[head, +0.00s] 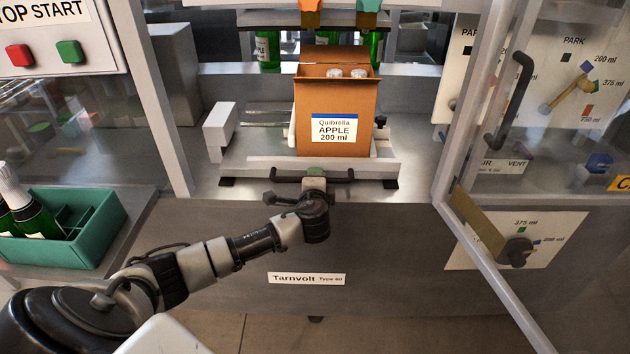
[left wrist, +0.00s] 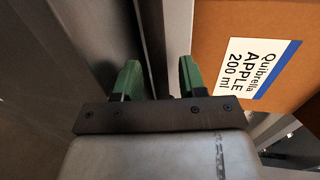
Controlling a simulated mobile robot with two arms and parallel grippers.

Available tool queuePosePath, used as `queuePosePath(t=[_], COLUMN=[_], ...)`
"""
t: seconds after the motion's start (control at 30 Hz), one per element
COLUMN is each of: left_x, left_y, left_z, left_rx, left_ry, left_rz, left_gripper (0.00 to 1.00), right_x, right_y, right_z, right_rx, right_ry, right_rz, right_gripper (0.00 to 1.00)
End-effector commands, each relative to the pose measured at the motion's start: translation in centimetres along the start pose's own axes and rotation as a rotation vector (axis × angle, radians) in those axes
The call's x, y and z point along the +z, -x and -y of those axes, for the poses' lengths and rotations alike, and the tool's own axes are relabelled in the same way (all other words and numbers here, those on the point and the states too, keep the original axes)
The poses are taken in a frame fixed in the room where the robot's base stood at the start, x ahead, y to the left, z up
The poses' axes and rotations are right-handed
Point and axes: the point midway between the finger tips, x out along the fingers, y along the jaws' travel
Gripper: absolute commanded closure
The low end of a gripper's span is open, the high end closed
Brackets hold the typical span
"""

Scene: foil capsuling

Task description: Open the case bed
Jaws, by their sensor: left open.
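The case bed (head: 262,163) is a pale sliding platform in the machine opening, with a black bar handle (head: 286,178) along its front. An open brown carton (head: 310,95) labelled "Quibrella APPLE 200 ml" stands on it, with pale bottle tops showing inside. My left gripper (head: 315,172) is at the middle of the handle. In the left wrist view its green fingers (left wrist: 158,80) are apart, with a dark bar (left wrist: 151,45) running between them; whether they touch it I cannot tell. The carton also shows there on the right (left wrist: 214,50). My right gripper is out of view.
A framed clear door (head: 497,100) with a black handle stands open at right. A teal crate (head: 100,232) with bottles sits at left. Red (head: 20,55) and green (head: 70,52) buttons are at upper left. The floor in front of the machine looks clear.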

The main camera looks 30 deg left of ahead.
Motion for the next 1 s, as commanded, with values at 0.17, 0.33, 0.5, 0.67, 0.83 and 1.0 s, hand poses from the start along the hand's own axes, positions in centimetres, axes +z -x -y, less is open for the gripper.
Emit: queuePosePath(t=[0.17, 0.33, 0.5, 0.67, 0.83, 1.0], left_x=[0.0, 0.0, 0.0, 0.0, 0.0, 0.0], left_y=[-1.0, -1.1, -1.0, -1.0, -1.0, -1.0], left_z=[0.0, 0.0, 0.0, 0.0, 0.0, 0.0], left_rx=[0.001, 0.001, 0.001, 0.001, 0.001, 0.002], left_ry=[0.002, 0.002, 0.002, 0.001, 0.001, 0.001], left_rz=[0.000, -0.001, -0.001, -0.001, -0.001, -0.001], left_gripper=[0.59, 0.59, 0.73, 0.97, 1.00, 1.00], right_x=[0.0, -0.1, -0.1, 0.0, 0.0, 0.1], right_y=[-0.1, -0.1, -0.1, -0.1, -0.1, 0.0], right_z=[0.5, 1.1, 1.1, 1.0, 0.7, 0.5], right_rx=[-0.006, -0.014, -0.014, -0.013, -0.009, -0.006], right_ry=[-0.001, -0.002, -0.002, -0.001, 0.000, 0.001], right_rz=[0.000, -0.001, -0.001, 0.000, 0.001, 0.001], right_gripper=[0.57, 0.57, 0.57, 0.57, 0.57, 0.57])
